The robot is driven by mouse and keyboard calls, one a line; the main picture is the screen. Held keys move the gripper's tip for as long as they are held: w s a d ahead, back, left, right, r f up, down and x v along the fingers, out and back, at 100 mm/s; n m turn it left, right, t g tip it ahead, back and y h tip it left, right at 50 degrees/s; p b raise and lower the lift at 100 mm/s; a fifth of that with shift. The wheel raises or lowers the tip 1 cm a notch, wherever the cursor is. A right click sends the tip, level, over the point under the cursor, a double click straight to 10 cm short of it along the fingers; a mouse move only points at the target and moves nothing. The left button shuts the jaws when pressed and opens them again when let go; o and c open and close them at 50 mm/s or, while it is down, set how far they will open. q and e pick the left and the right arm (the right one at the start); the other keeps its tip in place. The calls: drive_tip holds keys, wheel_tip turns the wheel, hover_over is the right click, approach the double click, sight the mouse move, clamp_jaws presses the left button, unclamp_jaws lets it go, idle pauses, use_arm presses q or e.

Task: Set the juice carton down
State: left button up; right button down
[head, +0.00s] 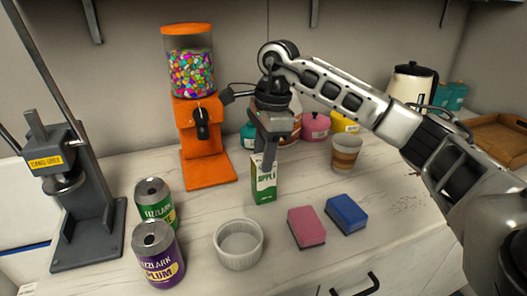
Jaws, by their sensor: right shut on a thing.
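The juice carton (264,190) is a small green and white box, upright at the middle of the white counter. My right gripper (268,162) reaches down from above and is shut on its top. The carton's base looks to be at the counter surface, but I cannot tell whether it touches. The gripper hides part of the carton's top. My left gripper is not in the head view.
A white ramekin (238,243), a pink sponge (306,227) and a blue sponge (346,214) lie in front. A green can (155,202) and purple can (158,255) stand left. An orange candy dispenser (205,140) and a striped cup (346,153) stand behind.

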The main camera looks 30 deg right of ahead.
drive_tip(key=shift+f, duration=0.1)
drive_tip(key=c, duration=0.9)
unclamp_jaws()
drive_tip(key=r, duration=0.4)
drive_tip(key=d+r, duration=0.1)
drive_tip(key=r, duration=0.3)
drive_tip(key=r+p, duration=0.1)
drive_tip(key=r, duration=0.3)
drive_tip(key=shift+s+d+r, duration=0.15)
drive_tip(key=shift+s+d, duration=0.05)
drive_tip(key=shift+d, duration=0.2)
